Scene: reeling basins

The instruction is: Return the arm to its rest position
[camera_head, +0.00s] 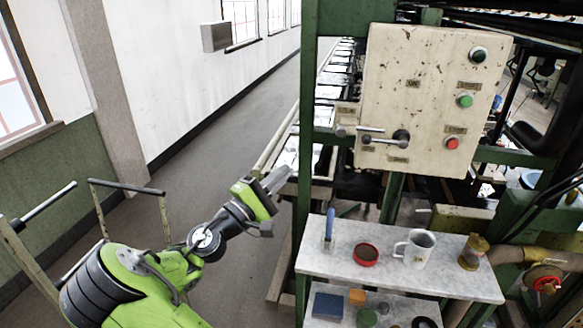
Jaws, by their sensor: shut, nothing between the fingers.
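My arm is green and black and reaches up from the lower left of the head view. My gripper (276,180) is at its end, raised in the air to the left of the green machine frame. Its fingers are shut with nothing between them. It is apart from the shelf and the control panel. Part of the lower arm is cut off by the picture's bottom edge.
A marble-topped shelf (455,282) stands right of my arm, bearing a blue-handled tool (329,226), red bowl (366,254), white mug (416,248) and hourglass-like object (473,251). A control panel (425,100) hangs above. A metal rail (126,187) stands left. The corridor floor (232,130) is clear.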

